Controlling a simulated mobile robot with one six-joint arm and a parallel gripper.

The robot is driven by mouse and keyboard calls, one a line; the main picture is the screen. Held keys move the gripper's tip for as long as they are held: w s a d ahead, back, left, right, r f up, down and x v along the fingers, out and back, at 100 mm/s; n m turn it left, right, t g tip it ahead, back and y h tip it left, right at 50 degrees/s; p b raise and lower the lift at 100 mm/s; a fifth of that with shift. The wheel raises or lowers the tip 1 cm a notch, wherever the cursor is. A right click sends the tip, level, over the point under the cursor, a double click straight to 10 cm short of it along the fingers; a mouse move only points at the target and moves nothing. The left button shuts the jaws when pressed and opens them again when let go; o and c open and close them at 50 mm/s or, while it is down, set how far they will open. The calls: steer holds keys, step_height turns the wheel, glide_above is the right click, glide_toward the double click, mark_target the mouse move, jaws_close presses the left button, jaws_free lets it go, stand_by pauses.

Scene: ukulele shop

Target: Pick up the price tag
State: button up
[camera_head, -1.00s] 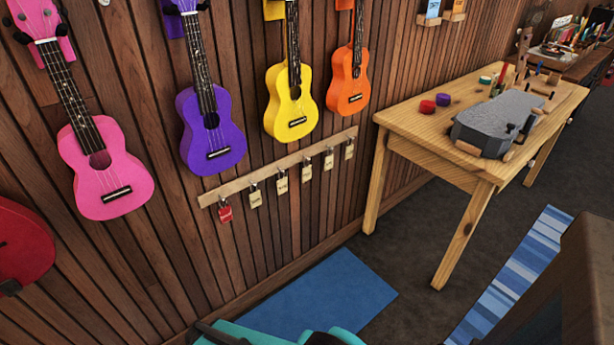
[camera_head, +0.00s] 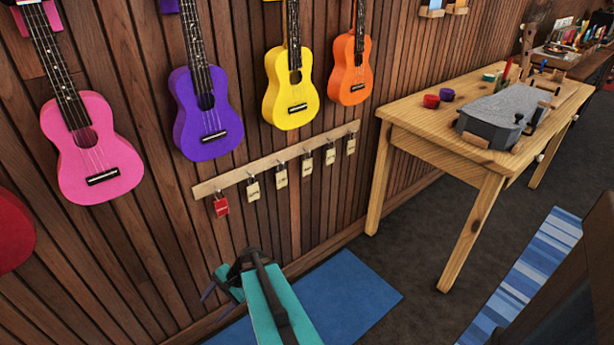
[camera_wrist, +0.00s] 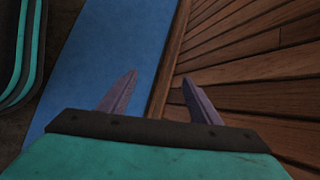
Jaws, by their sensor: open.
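Several price tags hang from hooks on a wooden rail (camera_head: 237,175) on the wall, below the ukuleles. The leftmost is a red tag (camera_head: 221,207); the others are cream, such as the cream tag beside it (camera_head: 253,190). My gripper (camera_head: 207,304) is low in front of the wall, below the red tag and apart from it. In the wrist view, the two fingers of my gripper (camera_wrist: 160,92) are spread with nothing between them. No tag shows in the wrist view.
Pink (camera_head: 90,165), purple (camera_head: 208,125), yellow (camera_head: 290,95) and orange (camera_head: 349,78) ukuleles hang above the rail. A wooden workbench (camera_head: 440,130) stands at the right. A blue mat (camera_head: 345,290) lies on the floor along the wall.

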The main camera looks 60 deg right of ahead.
steer(key=w+d+r+m+t+h+b, duration=0.1)
steer(key=d+r+m+t, duration=0.15)
steer(key=d, duration=0.35)
steer(key=w+d+r+m+t+b, duration=0.2)
steer(key=d+m, duration=0.1)
steer(key=d, duration=0.4)
steer(key=m+t+h+b, duration=0.8)
steer(key=m+h, duration=0.3)
steer(key=m, duration=0.5)
glide_toward(308, 165)
steer(key=s, duration=0.3)
steer(key=shift+s+a+r, duration=0.15)
steer(key=shift+s+a, duration=0.05)
steer(key=shift+a, duration=0.25)
steer(key=shift+w, duration=0.1)
steer(key=shift+b+x, duration=0.65)
steer(key=shift+x, duration=3.65)
